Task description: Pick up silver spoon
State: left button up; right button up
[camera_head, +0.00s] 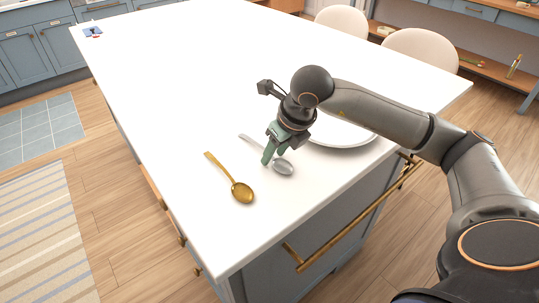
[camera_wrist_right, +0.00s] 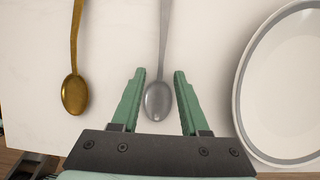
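The silver spoon (camera_head: 284,168) lies on the white island top, its bowl toward the near edge and its handle pointing away. My right gripper (camera_head: 272,160) is over the spoon, with its green fingers pointing down. In the right wrist view the spoon (camera_wrist_right: 158,98) lies between the two open fingers (camera_wrist_right: 158,95), its bowl between them and a gap on each side. I cannot tell whether the fingertips touch the counter. In the head view the gripper hides part of the spoon's handle. My left gripper is not in view.
A gold spoon (camera_head: 241,191) lies to the left of the silver one; it also shows in the wrist view (camera_wrist_right: 74,92). A white plate (camera_head: 345,140) is close on the right. The white island top (camera_head: 190,70) is mostly clear beyond. A gold rail (camera_head: 345,227) runs along the front.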

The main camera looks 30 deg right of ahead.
grip_shut()
dwell(0.3)
jog(key=shift+r, duration=0.15)
